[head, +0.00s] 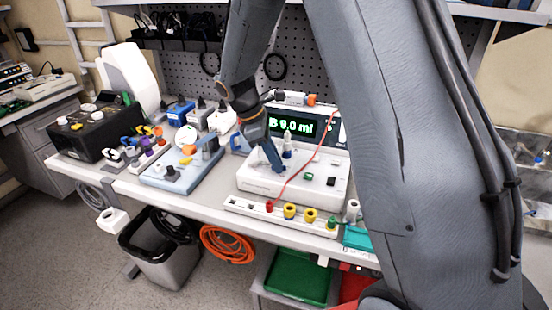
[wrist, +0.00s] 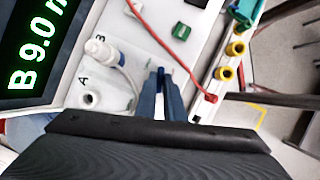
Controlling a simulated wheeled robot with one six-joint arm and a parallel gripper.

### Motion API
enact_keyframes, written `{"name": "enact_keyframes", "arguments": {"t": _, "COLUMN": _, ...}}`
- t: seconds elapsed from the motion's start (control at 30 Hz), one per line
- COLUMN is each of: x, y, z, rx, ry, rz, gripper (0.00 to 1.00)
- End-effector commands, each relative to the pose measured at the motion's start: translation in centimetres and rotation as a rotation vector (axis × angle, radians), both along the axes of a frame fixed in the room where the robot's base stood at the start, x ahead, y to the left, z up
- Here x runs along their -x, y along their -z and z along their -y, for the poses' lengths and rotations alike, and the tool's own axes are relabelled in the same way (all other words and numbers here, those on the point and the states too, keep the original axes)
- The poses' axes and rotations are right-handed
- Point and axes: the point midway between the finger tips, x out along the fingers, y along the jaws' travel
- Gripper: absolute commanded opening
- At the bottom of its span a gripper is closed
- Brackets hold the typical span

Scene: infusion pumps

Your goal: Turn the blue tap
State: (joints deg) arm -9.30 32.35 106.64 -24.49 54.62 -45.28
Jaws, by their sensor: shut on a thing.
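The white pump unit (head: 315,190) stands on the bench, with a green display (head: 297,126) reading "B 9.0 ml". My gripper (head: 274,160) points down onto its sloped front deck. In the wrist view my gripper (wrist: 161,82) is shut on the blue tap (wrist: 160,86), which shows only as a narrow blue strip between the fingers. The fingers hide most of it, so its angle cannot be told. A white plug with a blue collar (wrist: 97,49) sits beside the letter B. An empty round port (wrist: 90,98) is next to the letter A.
A red cable (head: 306,158) crosses the deck right of my gripper and ends at a red plug (wrist: 210,98). A green button (wrist: 181,31) and a strip with yellow sockets (head: 289,211) lie near. A blue-grey unit (head: 180,170) stands left.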

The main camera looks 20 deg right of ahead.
Motion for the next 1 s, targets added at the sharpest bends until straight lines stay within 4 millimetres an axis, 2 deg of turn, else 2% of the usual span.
{"name": "enact_keyframes", "arguments": {"t": 0.2, "x": -0.16, "y": 0.04, "z": 0.13, "rx": 0.000, "ry": 0.157, "rz": -0.001, "gripper": 0.00}}
{"name": "enact_keyframes", "arguments": {"t": 0.43, "x": -0.25, "y": 0.02, "z": 0.14, "rx": 0.000, "ry": 0.264, "rz": 0.000, "gripper": 0.00}}
{"name": "enact_keyframes", "arguments": {"t": 1.0, "x": -0.28, "y": 0.03, "z": 0.18, "rx": 0.000, "ry": 0.319, "rz": 0.000, "gripper": 0.00}}
